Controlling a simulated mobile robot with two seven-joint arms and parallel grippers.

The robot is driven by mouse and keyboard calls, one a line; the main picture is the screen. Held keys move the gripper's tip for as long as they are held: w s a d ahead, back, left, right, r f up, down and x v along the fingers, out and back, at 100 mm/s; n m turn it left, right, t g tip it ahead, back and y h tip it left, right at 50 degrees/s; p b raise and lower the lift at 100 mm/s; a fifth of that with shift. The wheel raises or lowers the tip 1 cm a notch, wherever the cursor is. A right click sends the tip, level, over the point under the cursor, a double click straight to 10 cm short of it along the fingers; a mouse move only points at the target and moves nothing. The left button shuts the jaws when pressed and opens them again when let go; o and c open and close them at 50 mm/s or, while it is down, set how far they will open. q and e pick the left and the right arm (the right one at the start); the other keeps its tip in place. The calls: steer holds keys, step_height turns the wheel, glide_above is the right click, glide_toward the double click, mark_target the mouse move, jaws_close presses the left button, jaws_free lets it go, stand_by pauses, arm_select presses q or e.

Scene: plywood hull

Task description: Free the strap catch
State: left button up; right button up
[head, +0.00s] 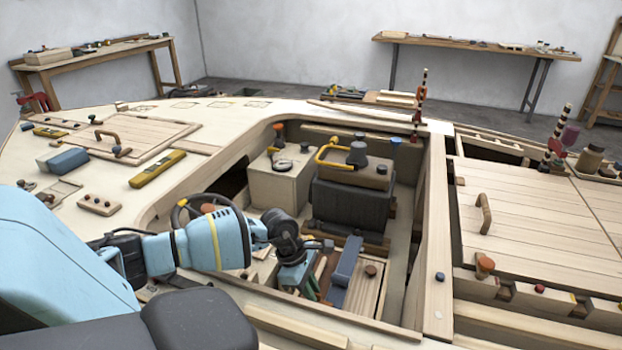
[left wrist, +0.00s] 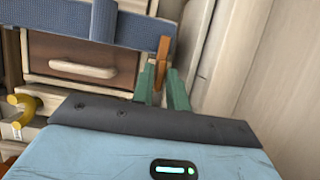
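The strap catch (left wrist: 163,58), a narrow orange-brown upright piece, stands at the right end of a blue strap (left wrist: 75,20) in the left wrist view. The strap runs across the front of a wooden box; it also shows in the head view (head: 346,262) down in the cockpit. My left gripper (left wrist: 162,78) has two green fingers, one on each side of the catch's lower part. A gap shows beside the right finger; whether the left one touches is unclear. In the head view the left gripper (head: 304,287) is low in the cockpit, partly hidden. My right gripper is out of view.
A wooden drawer front with a pale handle (left wrist: 82,69) lies behind the strap. A pale wall (left wrist: 225,60) rises close on the right. A steering wheel (head: 203,217) and a dark seat (head: 352,205) stand near my left arm. The cockpit's rim (head: 428,240) surrounds the space.

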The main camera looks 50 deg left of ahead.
arm_select(q)
jaws_close()
